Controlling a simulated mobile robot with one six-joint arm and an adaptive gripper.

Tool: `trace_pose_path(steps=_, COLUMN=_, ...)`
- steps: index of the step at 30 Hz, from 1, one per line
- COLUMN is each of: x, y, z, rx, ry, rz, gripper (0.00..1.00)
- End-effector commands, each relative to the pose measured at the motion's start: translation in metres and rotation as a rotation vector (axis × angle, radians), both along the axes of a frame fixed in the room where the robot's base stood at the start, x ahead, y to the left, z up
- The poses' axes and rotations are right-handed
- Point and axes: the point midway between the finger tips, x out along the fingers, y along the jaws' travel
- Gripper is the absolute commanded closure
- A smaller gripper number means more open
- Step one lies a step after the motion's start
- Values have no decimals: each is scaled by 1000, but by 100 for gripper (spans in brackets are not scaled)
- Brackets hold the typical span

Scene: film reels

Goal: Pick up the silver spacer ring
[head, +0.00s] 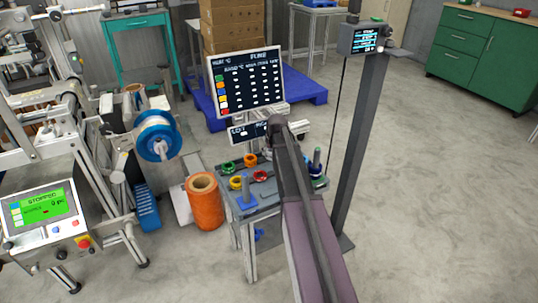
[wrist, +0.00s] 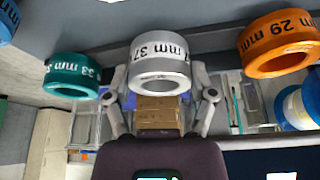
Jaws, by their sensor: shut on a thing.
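The silver spacer ring (wrist: 160,45), marked 37 mm, is in the middle of the wrist view. My gripper (wrist: 160,82) has one finger on each side of the ring and is shut on it. In the head view my arm covers the gripper's fingertips and the ring. I cannot tell whether the ring touches the surface behind it.
A green 33 mm ring (wrist: 72,60) and an orange 29 mm ring (wrist: 280,28) flank the silver ring. Yellow (head: 236,183) and red (head: 260,177) rings sit on the small table.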

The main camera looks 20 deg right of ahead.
Motion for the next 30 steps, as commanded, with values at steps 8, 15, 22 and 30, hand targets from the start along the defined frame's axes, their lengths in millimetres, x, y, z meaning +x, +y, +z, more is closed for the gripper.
trace_pose_path(steps=8, x=0, y=0, z=1, rx=0, ry=0, rz=0, gripper=81)
trace_pose_path(steps=15, x=0, y=0, z=10, rx=0, ry=0, rz=0, gripper=81)
trace_pose_path(steps=22, x=0, y=0, z=28, rx=0, ry=0, rz=0, gripper=81)
trace_pose_path(steps=30, x=0, y=0, z=58, rx=0, ry=0, rz=0, gripper=81)
